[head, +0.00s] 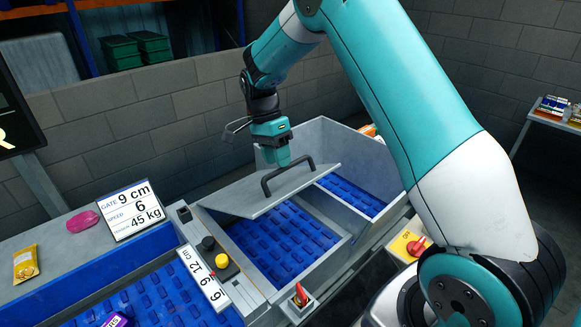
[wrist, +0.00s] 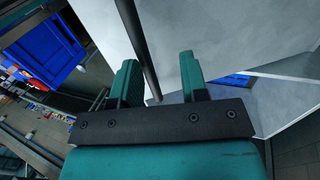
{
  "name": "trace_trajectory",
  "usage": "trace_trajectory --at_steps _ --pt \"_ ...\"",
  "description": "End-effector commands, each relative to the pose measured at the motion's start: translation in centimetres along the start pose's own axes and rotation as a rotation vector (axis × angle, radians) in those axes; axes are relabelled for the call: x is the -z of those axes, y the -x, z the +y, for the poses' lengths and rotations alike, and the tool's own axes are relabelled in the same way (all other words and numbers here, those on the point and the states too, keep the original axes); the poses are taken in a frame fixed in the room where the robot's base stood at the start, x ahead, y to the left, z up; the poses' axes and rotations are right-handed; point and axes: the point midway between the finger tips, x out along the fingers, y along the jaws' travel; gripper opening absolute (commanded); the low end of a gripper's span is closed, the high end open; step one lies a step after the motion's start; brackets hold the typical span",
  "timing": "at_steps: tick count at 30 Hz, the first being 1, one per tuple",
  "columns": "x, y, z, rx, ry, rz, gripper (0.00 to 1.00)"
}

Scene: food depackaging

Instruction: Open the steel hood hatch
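The steel hood hatch (head: 235,197) is a flat grey plate over a blue-belted bay, seen in the head view. It looks tilted, with blue belt showing below its near edge. Its dark handle (head: 288,173) is a bar on top. My gripper (head: 283,160) is at the handle's far side, pointing down. In the wrist view my gripper's two teal fingers (wrist: 160,85) stand apart. The dark handle bar (wrist: 140,45) runs between them, with a gap to the right finger. Whether it touches the left finger is unclear. The plate (wrist: 180,30) shows pale grey behind.
A panel with black and yellow knobs (head: 222,261) stands left of the bay, and a red switch (head: 300,293) in front. A sign (head: 132,210), a pink item (head: 83,222) and a yellow packet (head: 26,263) are at left. Steel walls (head: 340,140) enclose the far side.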

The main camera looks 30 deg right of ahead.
Motion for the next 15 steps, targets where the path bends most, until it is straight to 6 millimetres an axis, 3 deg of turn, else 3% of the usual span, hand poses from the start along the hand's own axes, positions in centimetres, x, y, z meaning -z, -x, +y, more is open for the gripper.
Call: trace_trajectory --at_steps 15 --pt "-1.23 -0.74 0.03 0.000 0.016 0.006 0.40"
